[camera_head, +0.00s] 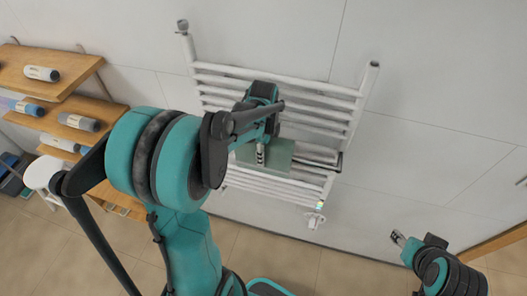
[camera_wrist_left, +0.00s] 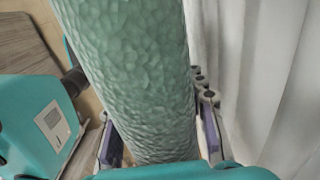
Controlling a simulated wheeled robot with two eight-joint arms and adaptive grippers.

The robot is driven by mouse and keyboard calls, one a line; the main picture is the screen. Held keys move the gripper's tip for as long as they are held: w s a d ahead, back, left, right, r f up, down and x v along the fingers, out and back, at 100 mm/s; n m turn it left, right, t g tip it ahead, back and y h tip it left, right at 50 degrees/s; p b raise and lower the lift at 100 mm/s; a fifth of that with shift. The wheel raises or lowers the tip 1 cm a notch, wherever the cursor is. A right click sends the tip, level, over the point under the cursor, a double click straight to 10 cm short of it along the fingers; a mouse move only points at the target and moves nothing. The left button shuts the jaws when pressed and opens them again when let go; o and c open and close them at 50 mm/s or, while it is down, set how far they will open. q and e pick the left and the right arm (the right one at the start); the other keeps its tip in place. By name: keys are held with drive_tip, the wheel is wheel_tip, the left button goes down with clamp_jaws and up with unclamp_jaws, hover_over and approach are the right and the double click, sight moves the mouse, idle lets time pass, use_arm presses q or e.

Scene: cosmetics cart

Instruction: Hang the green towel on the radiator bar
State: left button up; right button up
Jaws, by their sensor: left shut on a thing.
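The green towel (camera_head: 277,156) is in front of the middle of the white radiator (camera_head: 345,92). My left gripper (camera_head: 261,153) is shut on it. In the left wrist view the towel (camera_wrist_left: 140,75) is a thick, textured green length between the two finger pads of my left gripper (camera_wrist_left: 160,140). A bar (camera_head: 315,154) with a dark bracket at its right end shows just right of the towel; my left arm and the towel hide the rest. I cannot tell whether the towel touches the bar. My right gripper (camera_head: 398,239) is low at the right, away from the radiator.
A valve (camera_head: 315,218) hangs under the radiator's lower right. The wall right of the radiator is clear.

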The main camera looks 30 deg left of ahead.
use_arm(q)
drive_tip(key=shift+f+b, duration=1.8)
drive_tip(key=shift+f, duration=0.8)
drive_tip(key=o, duration=1.3)
